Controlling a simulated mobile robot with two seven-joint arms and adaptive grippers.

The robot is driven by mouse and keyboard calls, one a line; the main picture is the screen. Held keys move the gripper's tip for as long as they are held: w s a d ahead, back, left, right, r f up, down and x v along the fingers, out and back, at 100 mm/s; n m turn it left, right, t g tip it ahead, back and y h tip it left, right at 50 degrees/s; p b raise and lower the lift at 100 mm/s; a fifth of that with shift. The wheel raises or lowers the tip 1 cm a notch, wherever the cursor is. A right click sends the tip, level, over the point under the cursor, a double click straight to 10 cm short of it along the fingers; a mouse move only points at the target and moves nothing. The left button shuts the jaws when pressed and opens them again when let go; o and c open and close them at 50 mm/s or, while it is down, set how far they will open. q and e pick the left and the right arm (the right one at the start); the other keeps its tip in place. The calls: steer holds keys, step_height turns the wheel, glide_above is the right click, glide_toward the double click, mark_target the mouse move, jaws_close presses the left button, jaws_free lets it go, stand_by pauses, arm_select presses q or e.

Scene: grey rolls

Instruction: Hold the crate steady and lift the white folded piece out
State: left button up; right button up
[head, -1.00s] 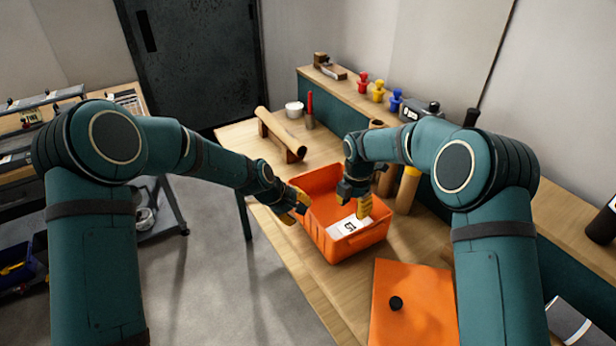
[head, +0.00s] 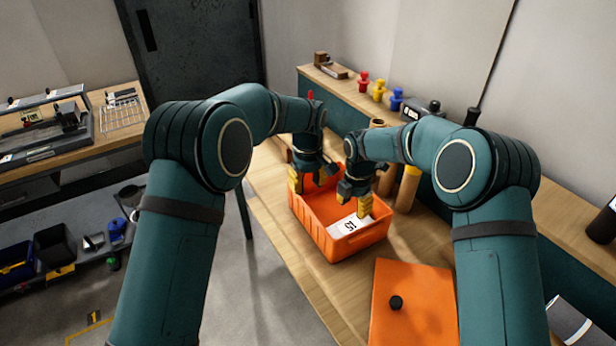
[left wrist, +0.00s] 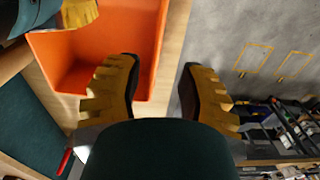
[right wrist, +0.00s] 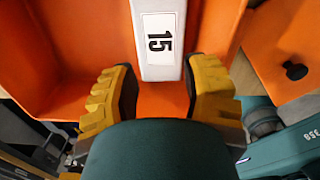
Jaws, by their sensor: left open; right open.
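The orange crate (head: 345,247) stands on the wooden table. My left gripper (head: 308,178) points down at the crate's far left side, open. In the left wrist view its fingers (left wrist: 160,75) appear on either side of the crate's wall, with no clear contact. My right gripper (head: 356,198) is open over the crate. In the right wrist view its fingers (right wrist: 160,75) flank one end of the piece; I cannot tell whether they touch it.
An orange lid (head: 420,300) with a black knob lies at the crate's near right. Upright cardboard tubes (head: 407,188) stand close to the crate's right side. A raised shelf at the back holds coloured knobs (head: 379,91). Open floor lies left of the table.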

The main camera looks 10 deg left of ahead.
mark_target(308, 207)
arm_select(q)
step_height(308, 207, down, 12)
steer(key=shift+r, duration=0.25)
stand_by(0.3)
jaws_close()
